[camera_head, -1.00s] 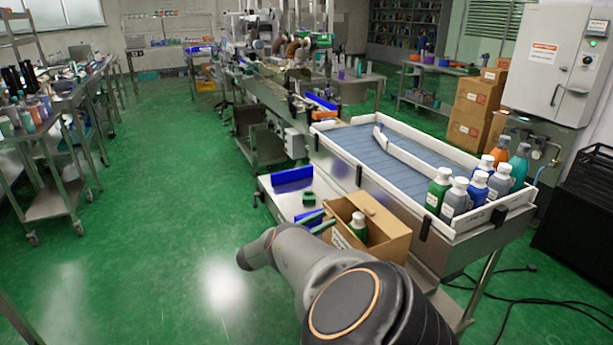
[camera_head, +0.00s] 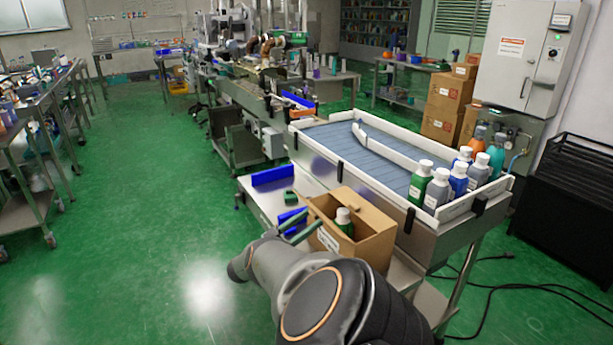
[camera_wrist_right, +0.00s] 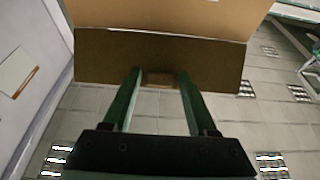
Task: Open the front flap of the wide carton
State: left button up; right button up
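The open-topped brown carton (camera_head: 376,252) stands right of centre in the head view, with a white-capped green bottle (camera_head: 343,221) inside. A label shows on its left face. My right gripper (camera_head: 296,227), with dark green fingers, is at the carton's left side near the upper edge. In the right wrist view a darker brown cardboard panel (camera_wrist_right: 105,58) lies ahead of the right gripper (camera_wrist_right: 160,75). Its two fingers are spread and overlap the panel's lower edge, with nothing seen held between them. I cannot tell whether they touch it. My left gripper is out of view.
A conveyor table (camera_head: 335,140) with white rails stands behind the carton, with several bottles (camera_head: 455,178) at its near right corner. Blue pieces (camera_head: 272,176) lie on the low shelf (camera_head: 258,203) beside the carton. Green floor (camera_head: 140,200) is clear to the left.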

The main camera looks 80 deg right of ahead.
jog(key=shift+o, duration=1)
pick_arm(q)
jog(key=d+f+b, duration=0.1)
jog(key=b, duration=0.1)
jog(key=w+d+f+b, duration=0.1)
jog(key=b, duration=0.1)
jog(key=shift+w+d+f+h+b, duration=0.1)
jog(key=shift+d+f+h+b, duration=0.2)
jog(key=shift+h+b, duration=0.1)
pick_arm(e)
jog(key=v, duration=1.2)
jog(key=shift+w, duration=0.2)
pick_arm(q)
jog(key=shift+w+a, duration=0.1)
pick_arm(e)
jog(key=shift+a, duration=0.1)
